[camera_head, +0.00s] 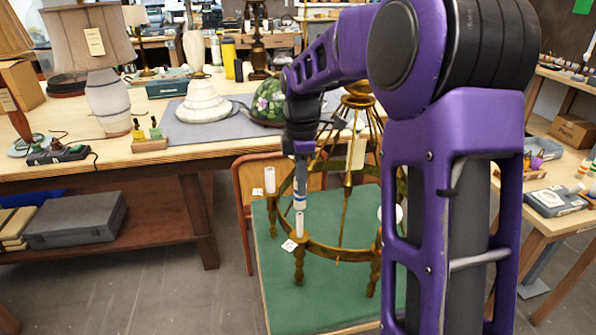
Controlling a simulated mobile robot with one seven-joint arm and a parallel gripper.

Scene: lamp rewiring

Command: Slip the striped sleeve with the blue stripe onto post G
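The brass chandelier frame (335,252) stands on a green-topped table, with white posts around its ring. A white post (299,224) rises at the front left of the ring, beside a small white tag (289,245) that seems to read G. My gripper (301,174) points down above this post. It seems shut on an upright white sleeve with a blue stripe (299,196). The sleeve is in line with the post, its lower end at or just above the post's top. I cannot tell whether they touch. The fingertips are small and partly hidden.
Another white post (270,180) stands at the back left of the ring. The brass stem (347,205) and ribs rise just right of my gripper. A wooden chair (243,200) is behind the green table (280,310). My arm hides much of the chandelier's right side.

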